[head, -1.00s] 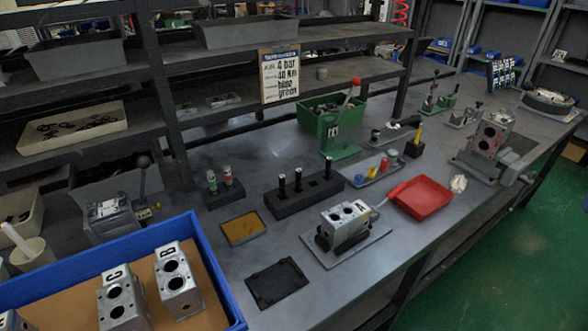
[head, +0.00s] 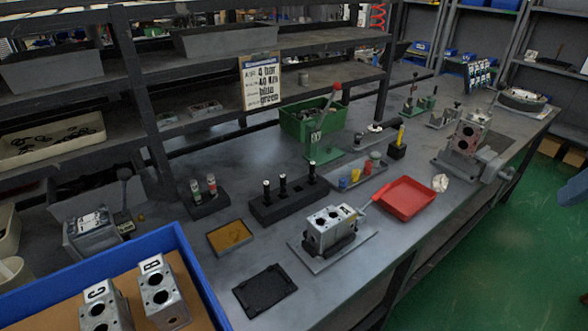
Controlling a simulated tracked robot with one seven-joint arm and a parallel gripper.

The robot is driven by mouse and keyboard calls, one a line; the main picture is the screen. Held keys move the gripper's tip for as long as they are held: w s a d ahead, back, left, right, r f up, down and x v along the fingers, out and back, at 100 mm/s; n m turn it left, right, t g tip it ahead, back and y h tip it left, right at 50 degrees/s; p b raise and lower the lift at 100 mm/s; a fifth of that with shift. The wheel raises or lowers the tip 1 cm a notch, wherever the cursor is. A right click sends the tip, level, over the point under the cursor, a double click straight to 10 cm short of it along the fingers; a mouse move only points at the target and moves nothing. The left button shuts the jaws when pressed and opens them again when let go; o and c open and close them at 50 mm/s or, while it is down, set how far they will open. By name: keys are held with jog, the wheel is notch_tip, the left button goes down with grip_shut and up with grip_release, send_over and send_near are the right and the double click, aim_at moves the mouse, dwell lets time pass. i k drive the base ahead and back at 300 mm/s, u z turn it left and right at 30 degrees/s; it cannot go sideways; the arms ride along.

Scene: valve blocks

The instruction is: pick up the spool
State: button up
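My gripper is not in view. Three dark upright pins with pale tops, which look like spools, stand in a long black block (head: 290,204) in the middle of the bench. They are the left spool (head: 267,190), the middle spool (head: 283,185) and the right spool (head: 312,172). The gap between the middle and right ones looks like an empty hole. A grey metal valve block (head: 331,229) with round bores sits on a dark fixture on a grey plate, to the right and nearer. Which spool the task means cannot be told.
A blue bin (head: 188,254) with lettered valve blocks fills the near left. A red tray (head: 406,198), a small tray of coloured caps (head: 368,177), a green bin (head: 298,123) and a black mat (head: 265,291) lie around. A shelf (head: 160,72) rises behind.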

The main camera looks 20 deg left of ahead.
aim_at(266, 185)
jog(key=u, duration=1.65)
jog(key=k, duration=0.9)
jog(key=i, duration=0.9)
